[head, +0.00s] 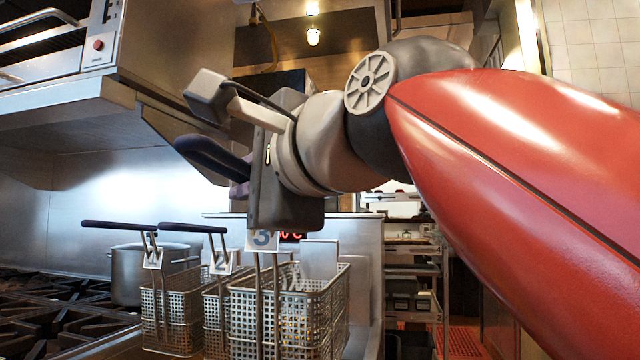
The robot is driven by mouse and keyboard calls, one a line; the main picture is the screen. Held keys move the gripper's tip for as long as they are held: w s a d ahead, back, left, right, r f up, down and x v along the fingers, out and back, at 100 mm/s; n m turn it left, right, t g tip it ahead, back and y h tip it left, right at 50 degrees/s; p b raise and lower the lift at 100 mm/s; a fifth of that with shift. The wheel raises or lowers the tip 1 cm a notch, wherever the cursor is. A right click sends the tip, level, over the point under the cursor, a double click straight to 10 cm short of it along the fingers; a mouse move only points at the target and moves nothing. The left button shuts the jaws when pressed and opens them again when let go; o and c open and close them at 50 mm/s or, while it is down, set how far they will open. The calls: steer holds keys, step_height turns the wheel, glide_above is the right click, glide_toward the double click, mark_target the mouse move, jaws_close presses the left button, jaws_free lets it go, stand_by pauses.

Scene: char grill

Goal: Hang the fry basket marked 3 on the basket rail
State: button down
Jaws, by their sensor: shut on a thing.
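The fry basket marked 3 (290,315) is a wire mesh basket at the lower middle, nearest to me, with its tag 3 (262,240) just below my gripper. My gripper (250,185) is above it, shut on the basket's dark handle (212,156), which sticks out to the left; the fingertips are mostly hidden by the gripper's body. The basket looks upright. I cannot tell whether it is hanging free or resting on something. The basket rail cannot be made out clearly; the baskets and my gripper may cover it.
The basket marked 2 (215,310) stands close to the left of basket 3, and another tagged basket (170,315) is left of that. A steel pot (130,275) and burner grates (60,310) are at left. A steel hood (60,110) overhangs upper left. A shelf rack (410,270) is behind.

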steer(key=w+d+f+b, duration=0.1)
steer(key=w, duration=0.6)
steer(key=w+d+f+b, duration=0.1)
steer(key=w+d+f, duration=0.1)
steer(key=w, duration=0.6)
steer(key=shift+w+f, duration=0.2)
steer(key=shift+w, duration=0.05)
stand_by(1.2)
steer(key=c, duration=1.4)
jaws_free()
steer(key=shift+f, duration=0.15)
